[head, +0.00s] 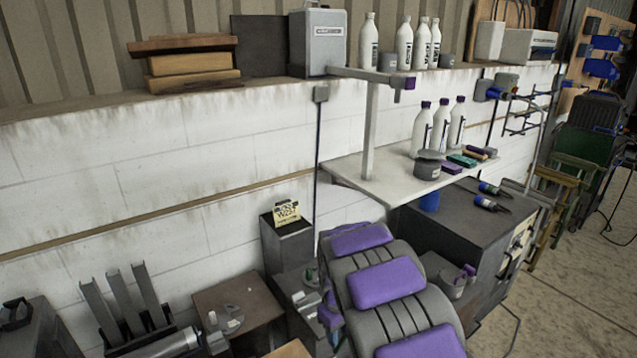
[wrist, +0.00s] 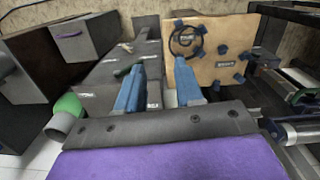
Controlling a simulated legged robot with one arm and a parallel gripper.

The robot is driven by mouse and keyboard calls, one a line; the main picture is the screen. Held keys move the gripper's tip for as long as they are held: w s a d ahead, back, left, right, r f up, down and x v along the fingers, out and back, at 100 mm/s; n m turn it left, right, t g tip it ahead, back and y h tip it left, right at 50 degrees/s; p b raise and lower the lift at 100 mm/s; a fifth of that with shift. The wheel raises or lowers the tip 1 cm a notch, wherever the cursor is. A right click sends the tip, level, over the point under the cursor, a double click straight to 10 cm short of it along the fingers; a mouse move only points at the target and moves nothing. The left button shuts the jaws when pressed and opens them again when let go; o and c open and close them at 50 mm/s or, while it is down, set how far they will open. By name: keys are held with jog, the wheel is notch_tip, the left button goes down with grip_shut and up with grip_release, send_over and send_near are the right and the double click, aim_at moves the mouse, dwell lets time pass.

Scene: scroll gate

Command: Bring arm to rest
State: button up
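My gripper (wrist: 159,72) shows in the wrist view as two blue fingers standing apart, with nothing between them. A dark grey bar and a purple panel of my own lie below the fingers. I cannot tell the distance from the fingertips to the board. In the head view a grey jointed body with purple pads, which looks like my own arm, rises at bottom centre. The fingers cannot be made out there.
A shelf (head: 345,175) with white bottles stands beyond the arm, and a dark cabinet (head: 470,225) is to its right. Open floor (head: 590,290) lies at right.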

jog(key=s+d+r+m, duration=0.2)
jog(key=s+d+r, duration=0.2)
jog(key=s+r, duration=0.3)
jog(key=s+d+r+m, duration=0.25)
jog(key=s+r, duration=0.35)
jog(key=s, duration=0.3)
jog(key=s+d+r+m, duration=0.1)
jog(key=s, duration=1)
jog(key=s+d+r+m+g, duration=0.1)
jog(key=s+m, duration=0.1)
jog(key=s, duration=0.9)
jog(key=shift+s+d+r+g+y, duration=0.15)
jog(key=shift+d+r+g+y, duration=0.15)
jog(key=shift+r, duration=0.05)
